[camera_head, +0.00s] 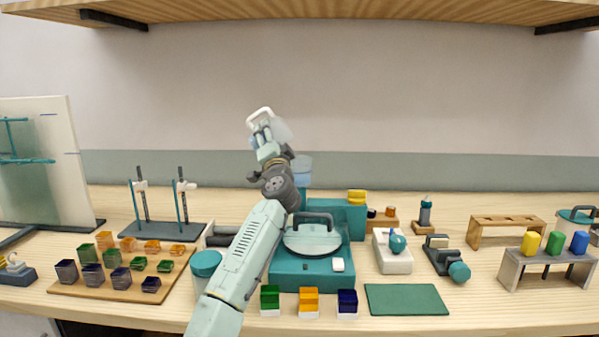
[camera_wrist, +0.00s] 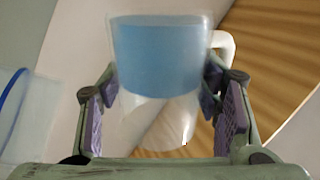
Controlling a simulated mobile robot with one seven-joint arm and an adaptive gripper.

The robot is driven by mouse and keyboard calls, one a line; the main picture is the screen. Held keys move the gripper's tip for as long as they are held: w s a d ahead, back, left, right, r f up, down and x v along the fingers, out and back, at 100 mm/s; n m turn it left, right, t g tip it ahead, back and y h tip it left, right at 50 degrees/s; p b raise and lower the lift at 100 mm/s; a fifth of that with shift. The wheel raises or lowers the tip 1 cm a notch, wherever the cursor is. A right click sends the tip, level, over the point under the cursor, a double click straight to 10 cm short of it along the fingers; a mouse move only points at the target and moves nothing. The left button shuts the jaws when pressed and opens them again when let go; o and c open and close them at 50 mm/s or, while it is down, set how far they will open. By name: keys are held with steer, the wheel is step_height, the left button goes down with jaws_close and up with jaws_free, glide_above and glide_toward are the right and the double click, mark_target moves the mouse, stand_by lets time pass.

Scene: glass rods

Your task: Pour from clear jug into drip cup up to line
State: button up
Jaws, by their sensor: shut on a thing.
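My gripper (camera_head: 265,138) is raised above the bench and shut on the clear jug (camera_head: 281,131). The jug has a white handle (camera_head: 260,113) and looks tilted in the head view. In the wrist view the jug (camera_wrist: 155,120) sits between the finger pads and holds blue liquid (camera_wrist: 158,58). A clear cup (camera_head: 302,163), likely the drip cup, stands below and to the right of the jug, bluish and partly hidden by my arm. A clear cup with a blue band also shows at the left edge of the wrist view (camera_wrist: 28,120). Its fill level cannot be told.
A teal machine (camera_head: 285,272) with a round plate stands below, beside my arm. A teal box (camera_head: 340,217) is behind it. A wooden shelf (camera_head: 300,12) hangs overhead.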

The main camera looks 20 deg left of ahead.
steer(key=shift+d+r+m+t+h+p, duration=0.1)
steer(key=shift+r+m+t+h+p, duration=0.4)
steer(key=shift+m, duration=0.6)
steer(key=shift+d+r+m+t+h+p, duration=0.15)
steer(key=shift+r+m+p, duration=0.3)
steer(key=shift+m+p, duration=0.5)
stand_by(3.2)
stand_by(0.7)
